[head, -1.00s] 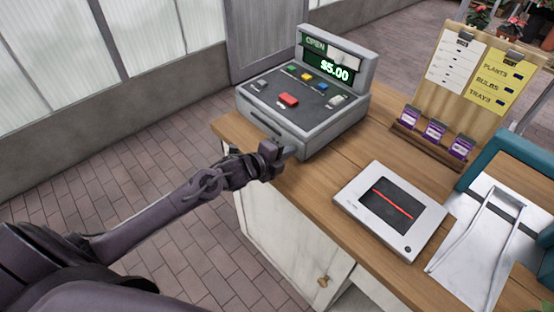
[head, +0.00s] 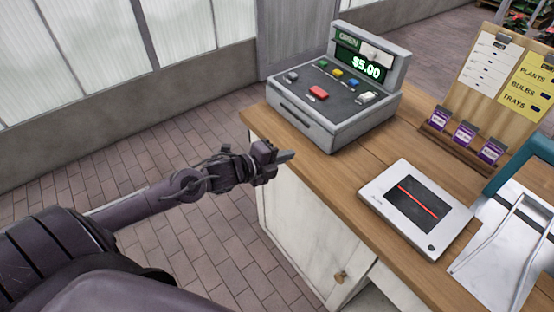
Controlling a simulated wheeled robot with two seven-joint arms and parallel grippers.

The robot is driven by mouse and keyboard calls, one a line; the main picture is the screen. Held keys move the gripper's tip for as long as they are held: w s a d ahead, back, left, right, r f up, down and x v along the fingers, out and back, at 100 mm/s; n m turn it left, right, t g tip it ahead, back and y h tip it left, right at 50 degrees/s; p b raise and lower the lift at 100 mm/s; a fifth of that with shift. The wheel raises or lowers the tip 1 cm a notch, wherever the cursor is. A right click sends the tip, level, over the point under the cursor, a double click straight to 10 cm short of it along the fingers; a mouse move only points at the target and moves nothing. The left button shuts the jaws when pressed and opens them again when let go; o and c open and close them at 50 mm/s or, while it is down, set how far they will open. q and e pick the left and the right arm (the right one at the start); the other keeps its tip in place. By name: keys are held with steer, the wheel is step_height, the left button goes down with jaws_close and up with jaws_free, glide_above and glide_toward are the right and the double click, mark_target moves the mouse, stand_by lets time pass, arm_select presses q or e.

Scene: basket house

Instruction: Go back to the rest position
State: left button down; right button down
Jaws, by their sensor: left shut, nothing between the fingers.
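My left gripper (head: 286,156) is shut and empty in the head view. It is held out in front of the counter's left edge, a little left of the cash register (head: 336,97) and apart from it. The register stands on the wooden counter (head: 345,183), with its drawer shut and its display showing OPEN and $5.00. My right gripper is not in view.
A flat scanner (head: 451,236) with a red line lies on the counter. A board with papers (head: 475,88) and several purple packets (head: 464,134) stand behind it. A metal rack (head: 497,240) is at the right. The brick floor (head: 150,255) at the left is clear.

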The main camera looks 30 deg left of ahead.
arm_select(q)
steer(key=s+a+f+n+g+y, duration=0.1)
steer(key=s+a+f+n+y, duration=0.35)
steer(key=f, duration=0.65)
steer(key=s+a+f+n+g+y, duration=0.1)
steer(key=s+a+f+n, duration=0.3)
steer(key=a+f, duration=0.55)
steer(key=s+d+f+n+g, duration=0.1)
steer(key=s+f+n+g, duration=0.35)
steer(key=f, duration=0.75)
steer(key=s+d+f+n+g, duration=0.2)
steer(key=s+d+f, duration=0.3)
steer(key=s, duration=0.5)
steer(key=s+d+f+n+g, duration=0.1)
steer(key=s+d+f+n, duration=0.1)
steer(key=s+d+f, duration=0.4)
steer(key=s+d+f+n+g, duration=0.2)
steer(key=s+d+f, duration=0.3)
steer(key=s, duration=0.9)
step_height(320, 180, down, 3)
steer(key=shift+d+n+g, duration=0.15)
steer(key=shift+n+g, duration=0.2)
steer(key=shift+n, duration=0.25)
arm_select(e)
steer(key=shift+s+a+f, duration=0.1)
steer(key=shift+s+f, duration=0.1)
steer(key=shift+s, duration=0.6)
